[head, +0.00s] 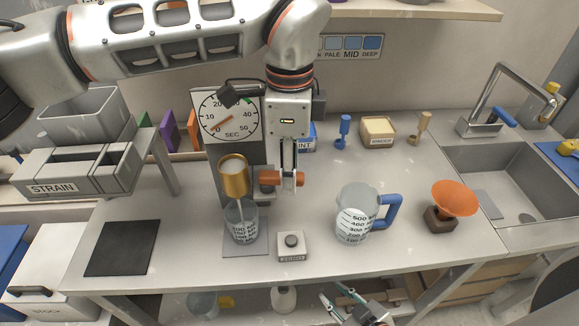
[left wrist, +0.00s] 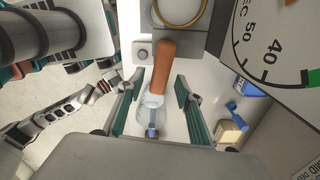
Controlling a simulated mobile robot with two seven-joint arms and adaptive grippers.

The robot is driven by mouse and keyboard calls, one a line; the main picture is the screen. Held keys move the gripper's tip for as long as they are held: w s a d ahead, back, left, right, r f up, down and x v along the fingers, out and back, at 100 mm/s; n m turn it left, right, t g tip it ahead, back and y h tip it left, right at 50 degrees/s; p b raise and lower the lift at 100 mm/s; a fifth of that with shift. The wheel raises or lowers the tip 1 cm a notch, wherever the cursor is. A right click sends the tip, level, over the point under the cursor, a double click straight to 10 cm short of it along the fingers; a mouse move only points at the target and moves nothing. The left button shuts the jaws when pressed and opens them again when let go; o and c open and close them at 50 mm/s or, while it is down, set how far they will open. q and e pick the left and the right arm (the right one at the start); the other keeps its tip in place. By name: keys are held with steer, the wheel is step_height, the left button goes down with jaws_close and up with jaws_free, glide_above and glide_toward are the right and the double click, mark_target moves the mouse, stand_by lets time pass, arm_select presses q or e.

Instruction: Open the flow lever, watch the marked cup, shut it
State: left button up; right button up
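The flow lever's orange handle (head: 290,179) sticks out to the right of the dispenser column. My left gripper (head: 289,172) is over it. In the left wrist view the orange handle (left wrist: 166,68) shows between the spread fingers of my left gripper (left wrist: 160,102); I see no finger closed on it. A brass spout cup (head: 234,178) hangs left of the lever. A thin pale stream runs from it to the clear marked cup (head: 241,226) below; the cup's fill level is hard to read. My right gripper (head: 352,306) is low at the front edge, fingers apart and empty.
A dial timer (head: 229,116) marked SEC stands behind the spout. A small box with a round button (head: 291,246) sits in front. A clear jug with a blue handle (head: 358,216) and an orange bowl (head: 455,199) stand right. A dark mat (head: 122,248) lies left.

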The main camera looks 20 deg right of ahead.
arm_select(q)
step_height(320, 180, up, 12)
stand_by(0.7)
stand_by(6.8)
